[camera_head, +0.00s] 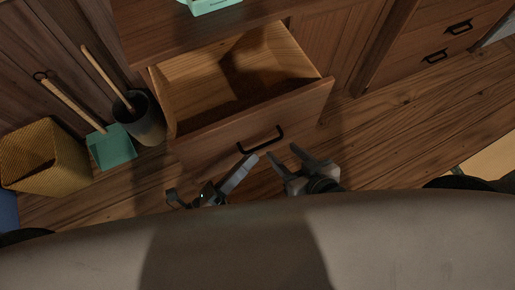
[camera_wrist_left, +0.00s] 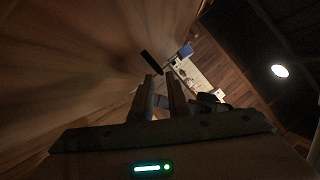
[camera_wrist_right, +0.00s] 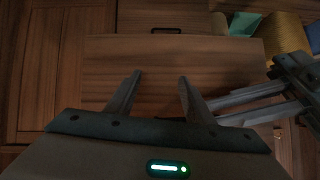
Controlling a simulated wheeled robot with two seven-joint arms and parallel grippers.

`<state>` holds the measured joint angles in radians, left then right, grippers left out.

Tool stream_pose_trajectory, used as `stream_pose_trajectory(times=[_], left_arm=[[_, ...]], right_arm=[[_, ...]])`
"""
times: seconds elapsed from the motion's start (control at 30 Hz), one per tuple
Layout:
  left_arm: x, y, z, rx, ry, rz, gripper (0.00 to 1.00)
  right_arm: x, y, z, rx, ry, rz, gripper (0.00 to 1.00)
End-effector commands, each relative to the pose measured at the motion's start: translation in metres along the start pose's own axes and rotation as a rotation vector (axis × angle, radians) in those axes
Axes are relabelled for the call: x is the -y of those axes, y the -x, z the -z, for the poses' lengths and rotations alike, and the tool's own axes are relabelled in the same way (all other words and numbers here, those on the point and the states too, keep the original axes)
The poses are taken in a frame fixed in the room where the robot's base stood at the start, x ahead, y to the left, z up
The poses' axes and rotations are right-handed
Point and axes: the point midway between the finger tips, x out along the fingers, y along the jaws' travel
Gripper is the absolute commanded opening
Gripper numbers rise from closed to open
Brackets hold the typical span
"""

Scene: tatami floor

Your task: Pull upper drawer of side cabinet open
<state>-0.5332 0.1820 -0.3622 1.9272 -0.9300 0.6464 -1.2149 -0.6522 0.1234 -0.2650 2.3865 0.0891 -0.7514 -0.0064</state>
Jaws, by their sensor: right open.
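The side cabinet (camera_head: 195,32) has a wooden drawer (camera_head: 180,95) pulled well out, its empty-looking inside visible from above. Neither gripper visibly holds the handle.
A woven basket (camera_head: 45,158), a green dustpan (camera_head: 111,148) and a dark bin (camera_head: 146,122) stand left of the drawer. A pale green box (camera_head: 212,6) sits on the cabinet top. More drawers (camera_head: 455,35) are at the upper right. Wooden floor (camera_head: 400,130) is clear to the right.

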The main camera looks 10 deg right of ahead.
Motion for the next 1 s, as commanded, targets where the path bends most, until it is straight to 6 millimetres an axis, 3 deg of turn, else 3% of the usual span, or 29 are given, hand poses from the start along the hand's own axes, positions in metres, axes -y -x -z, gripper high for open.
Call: stream_pose_trajectory(times=[0.3, 0.5, 0.7, 1.0], left_arm=[[-0.001, 0.067, 0.001, -0.002, 0.001, -0.004, 0.15], [-0.001, 0.097, 0.001, -0.001, 0.001, -0.003, 0.15], [-0.001, 0.111, 0.0, 0.0, -0.001, -0.002, 0.15], [0.0, 0.112, 0.0, 0.0, -0.001, -0.001, 0.15]], right_arm=[[0.005, -0.003, 0.019, -0.107, 0.013, 0.009, 0.48], [0.007, -0.003, 0.027, -0.15, 0.018, 0.012, 0.48], [0.009, -0.003, 0.031, -0.17, 0.02, 0.014, 0.48], [0.008, -0.003, 0.032, -0.173, 0.021, 0.014, 0.48]])
